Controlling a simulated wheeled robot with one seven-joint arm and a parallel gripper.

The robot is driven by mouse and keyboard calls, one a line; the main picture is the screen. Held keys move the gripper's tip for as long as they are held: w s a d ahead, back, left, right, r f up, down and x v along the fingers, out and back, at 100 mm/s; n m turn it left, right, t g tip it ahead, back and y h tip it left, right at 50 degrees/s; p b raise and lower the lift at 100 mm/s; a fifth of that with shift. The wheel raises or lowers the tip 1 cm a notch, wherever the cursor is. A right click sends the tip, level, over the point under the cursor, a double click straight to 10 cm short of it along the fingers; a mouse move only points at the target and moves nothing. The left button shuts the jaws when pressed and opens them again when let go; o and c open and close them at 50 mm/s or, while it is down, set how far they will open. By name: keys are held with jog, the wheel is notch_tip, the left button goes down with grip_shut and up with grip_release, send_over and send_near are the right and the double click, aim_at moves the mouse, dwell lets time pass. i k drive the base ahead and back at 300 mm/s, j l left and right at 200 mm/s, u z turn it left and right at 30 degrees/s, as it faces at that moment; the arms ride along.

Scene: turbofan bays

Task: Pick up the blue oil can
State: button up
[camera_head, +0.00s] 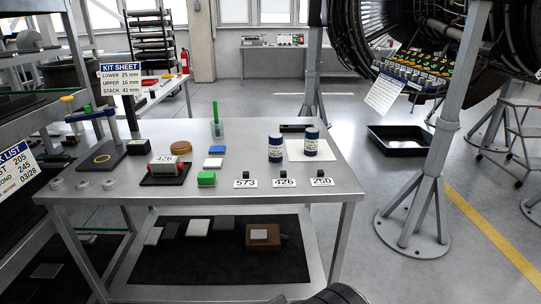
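Two upright blue containers with white labels stand on the right half of the grey metal table (235,210). The nearer-left blue container (275,157) stands on bare metal. The other blue container (311,146) stands on a white sheet (325,154), slightly farther back. Their label text is too small to read, so I cannot tell which is the oil can. Rounded grey parts at the bottom edge look like my arm. My gripper's fingers are not in view, and nothing is seen touching either container.
Number cards (284,183) with small black blocks line the front edge. A lower shelf (220,262) holds several blocks. A post (440,130) and black tray (400,141) are right.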

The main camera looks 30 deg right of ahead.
aim_at(312, 135)
jog(key=k+z, duration=0.2)
jog(key=z, duration=0.15)
jog(key=k+l+z, duration=0.15)
jog(key=z, duration=0.15)
jog(key=k+l+z, duration=0.1)
jog(key=z, duration=0.25)
jog(key=i+l+u, duration=0.2)
jog(key=l+u, duration=0.25)
jog(key=i+l+u, duration=0.1)
jog(key=l+u, duration=0.85)
jog(key=l, duration=0.15)
jog(key=l+u, duration=0.45)
jog(key=k+l+u, duration=0.2)
jog(key=l+u, duration=0.25)
jog(key=l, duration=0.15)
jog(key=k+l+u, duration=0.2)
jog(key=l+u, duration=0.3)
jog(key=k+l+u, duration=0.3)
jog(key=u, duration=0.15)
jog(key=l+u, duration=0.85)
jog(key=l, duration=0.2)
jog(key=k+l+u, duration=0.1)
jog(key=l+u, duration=0.35)
jog(key=k+l+u, duration=0.2)
jog(key=l+u, duration=0.25)
